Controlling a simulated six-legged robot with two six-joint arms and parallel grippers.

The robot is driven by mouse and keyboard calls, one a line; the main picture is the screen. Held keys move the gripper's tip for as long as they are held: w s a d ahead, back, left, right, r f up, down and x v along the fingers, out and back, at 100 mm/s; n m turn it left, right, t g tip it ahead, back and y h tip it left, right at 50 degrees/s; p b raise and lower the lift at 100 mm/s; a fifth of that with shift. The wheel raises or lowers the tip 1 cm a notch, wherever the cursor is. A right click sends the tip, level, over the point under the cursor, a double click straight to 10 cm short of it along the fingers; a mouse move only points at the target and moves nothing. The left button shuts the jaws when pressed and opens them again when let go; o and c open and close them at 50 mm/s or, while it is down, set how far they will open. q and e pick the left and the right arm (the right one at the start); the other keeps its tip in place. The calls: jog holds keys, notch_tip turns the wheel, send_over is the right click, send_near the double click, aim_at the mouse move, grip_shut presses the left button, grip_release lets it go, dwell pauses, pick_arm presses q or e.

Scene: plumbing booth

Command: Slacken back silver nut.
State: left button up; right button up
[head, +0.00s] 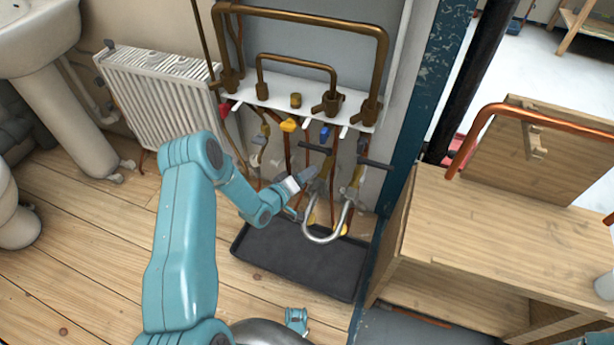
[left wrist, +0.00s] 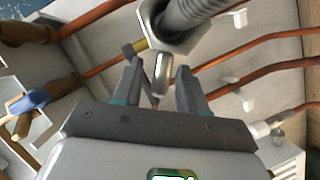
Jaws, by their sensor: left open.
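In the left wrist view a large silver nut (left wrist: 171,32) sits at the end of a grey ribbed hose (left wrist: 196,12). A silver lug of the nut points down between the two fingers of my left gripper (left wrist: 160,80). The jaws are open, with a finger on each side of the lug; I cannot tell whether either touches it. In the head view my left gripper (head: 303,180) reaches among the pipes below the white shelf, near a silver U-shaped pipe (head: 323,238). I cannot make out the nut there. My right gripper does not show.
Copper pipes (left wrist: 255,42) run close around the gripper. Valves with red, yellow (head: 288,124) and blue (head: 324,134) handles hang below the white shelf (head: 300,106). A black tray (head: 290,268) lies below. A radiator (head: 160,97) stands left, a wooden bench (head: 510,235) right.

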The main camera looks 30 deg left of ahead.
pick_arm(q)
jog(key=shift+w+d+f, duration=0.1)
jog(key=shift+w, duration=0.35)
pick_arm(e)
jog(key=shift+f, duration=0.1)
pick_arm(q)
grip_shut()
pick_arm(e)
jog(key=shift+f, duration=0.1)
pick_arm(q)
jog(key=shift+f+n+t+b, duration=0.85)
jog(key=shift+f+n+b, duration=0.1)
jog(key=shift+n+b, duration=1.2)
jog(key=shift+f+n+t+b, duration=0.8)
jog(key=shift+f+n+b, duration=0.15)
jog(key=shift+n+b, duration=1.2)
jog(key=shift+f+n+t+b, duration=0.85)
jog(key=shift+f+n+b, duration=0.1)
jog(key=shift+n+b, duration=1.15)
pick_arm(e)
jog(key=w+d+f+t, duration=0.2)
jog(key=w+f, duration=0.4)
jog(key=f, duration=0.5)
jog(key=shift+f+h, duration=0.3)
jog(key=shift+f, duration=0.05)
pick_arm(q)
jog(key=shift+n, duration=0.3)
